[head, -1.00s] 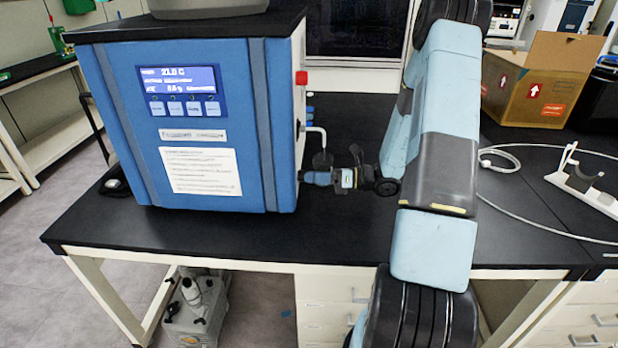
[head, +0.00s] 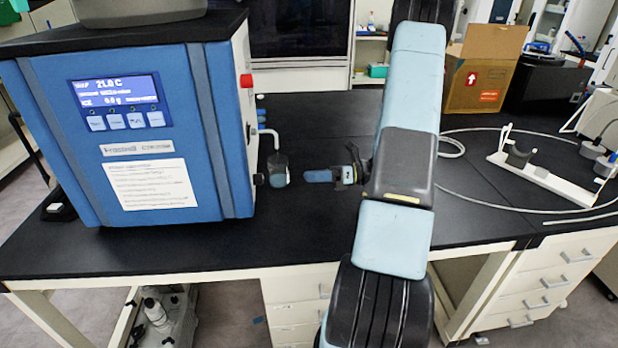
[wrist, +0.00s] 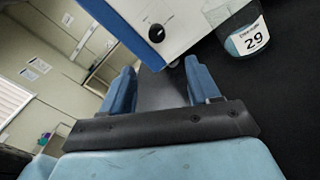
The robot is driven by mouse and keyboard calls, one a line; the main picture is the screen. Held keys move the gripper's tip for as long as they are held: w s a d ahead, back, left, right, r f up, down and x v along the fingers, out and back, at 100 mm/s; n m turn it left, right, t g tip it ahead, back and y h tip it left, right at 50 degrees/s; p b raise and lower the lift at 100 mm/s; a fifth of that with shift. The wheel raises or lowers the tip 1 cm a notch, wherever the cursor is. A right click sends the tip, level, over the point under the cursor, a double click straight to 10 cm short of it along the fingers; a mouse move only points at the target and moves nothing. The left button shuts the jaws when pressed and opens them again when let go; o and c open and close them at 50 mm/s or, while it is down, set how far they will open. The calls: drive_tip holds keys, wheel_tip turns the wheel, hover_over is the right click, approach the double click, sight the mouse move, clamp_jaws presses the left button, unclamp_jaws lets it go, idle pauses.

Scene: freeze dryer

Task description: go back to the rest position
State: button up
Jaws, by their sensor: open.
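My gripper (head: 322,176) is to the right of the blue freeze dryer (head: 150,150), over the black bench, with a gap between its fingers and the machine's side. In the wrist view my gripper (wrist: 160,92) shows two blue fingers spread apart with nothing between them. A small flask (head: 278,170) sits at the dryer's right side, beside a bent pipe. In the wrist view the flask (wrist: 245,38) carries a white label reading 29 and lies beyond the right finger, apart from it. The dryer's display reads 21.0 C.
The black bench top (head: 320,228) is clear in front of my arm. On the right are a white stand (head: 545,180), a looped cable (head: 470,205) and an open cardboard box (head: 485,68). A red knob (head: 246,81) sticks out from the dryer's side.

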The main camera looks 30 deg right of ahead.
idle(0.4)
drive_tip(key=s+a+r+n+g+h, duration=0.85)
drive_tip(key=a+r+n, duration=0.45)
drive_tip(key=r+n, duration=0.2)
drive_tip(key=s+a+r+n+t+h, duration=0.2)
drive_tip(key=s+r+n+t+h, duration=0.5)
drive_tip(key=s+r+n, duration=0.5)
drive_tip(key=shift+s+r+n+h, duration=0.25)
drive_tip(key=shift+s+n+h, duration=0.4)
drive_tip(key=shift+n, duration=0.25)
idle(2.4)
